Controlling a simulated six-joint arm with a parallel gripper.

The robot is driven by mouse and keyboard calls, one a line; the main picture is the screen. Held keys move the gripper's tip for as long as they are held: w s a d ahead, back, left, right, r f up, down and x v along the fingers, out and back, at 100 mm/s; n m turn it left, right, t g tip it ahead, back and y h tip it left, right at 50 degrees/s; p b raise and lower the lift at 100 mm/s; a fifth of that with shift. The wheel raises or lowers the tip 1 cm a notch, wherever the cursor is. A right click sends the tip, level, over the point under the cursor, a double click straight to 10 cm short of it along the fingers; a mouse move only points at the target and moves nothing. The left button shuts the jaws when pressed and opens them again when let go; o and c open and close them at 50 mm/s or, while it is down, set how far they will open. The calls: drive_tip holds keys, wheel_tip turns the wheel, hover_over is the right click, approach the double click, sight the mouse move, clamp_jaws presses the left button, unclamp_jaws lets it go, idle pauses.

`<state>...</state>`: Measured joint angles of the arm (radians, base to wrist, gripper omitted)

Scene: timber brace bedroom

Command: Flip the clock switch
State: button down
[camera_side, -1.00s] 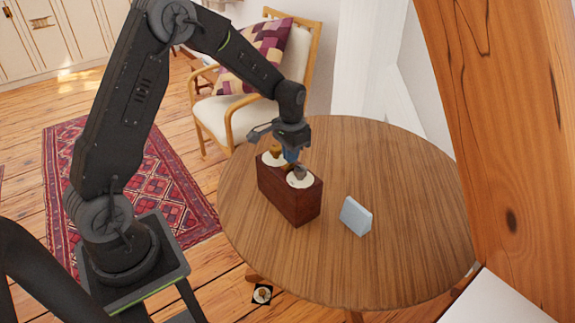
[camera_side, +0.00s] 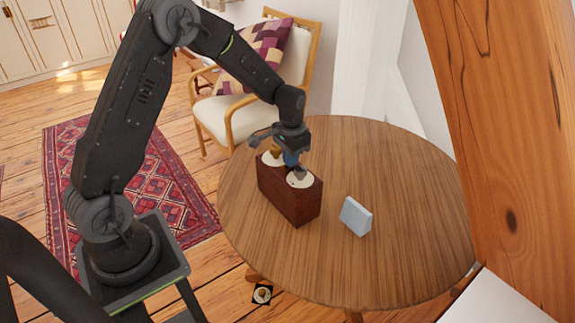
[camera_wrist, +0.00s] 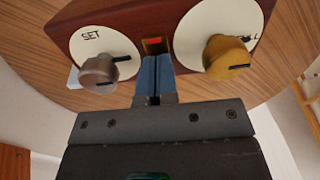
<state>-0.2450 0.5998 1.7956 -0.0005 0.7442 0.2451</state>
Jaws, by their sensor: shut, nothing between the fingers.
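The clock (camera_side: 289,200) is a dark red-brown wooden box on the round table, with two knobs on cream dials. In the wrist view, a grey knob (camera_wrist: 99,72) sits on the left dial, marked "SET", and a gold knob (camera_wrist: 227,57) on the right dial. Between the dials is a small switch (camera_wrist: 155,46) with red and amber colouring. My gripper (camera_wrist: 155,60) is shut and empty, its blue fingertips just in front of the switch's near edge. I cannot tell whether they touch it. In the side view my gripper (camera_side: 291,161) is over the clock top, between the knobs.
A small pale blue-grey block (camera_side: 356,216) stands on the table (camera_side: 400,265) to the right of the clock. The rest of the tabletop is clear. A wooden armchair (camera_side: 229,108) stands behind the table, and a timber post (camera_side: 500,150) rises at the right.

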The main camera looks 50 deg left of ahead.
drive_tip(key=shift+r, duration=3.45)
drive_tip(key=shift+s+d+r, duration=0.1)
drive_tip(key=shift+r, duration=0.15)
drive_tip(key=s+d+r+t, duration=0.2)
drive_tip(key=s+d+r, duration=0.2)
drive_tip(key=s+r, duration=0.3)
drive_tip(key=s+d+r+t, duration=0.2)
drive_tip(key=s+d+r, duration=0.2)
drive_tip(key=s+r, duration=0.25)
drive_tip(key=s+d+t, duration=0.1)
drive_tip(key=s+d, duration=0.1)
drive_tip(key=s, duration=0.8)
drive_tip(key=shift+d+r+t, duration=0.15)
drive_tip(key=shift+d+t, duration=0.15)
drive_tip(key=shift+d, duration=0.05)
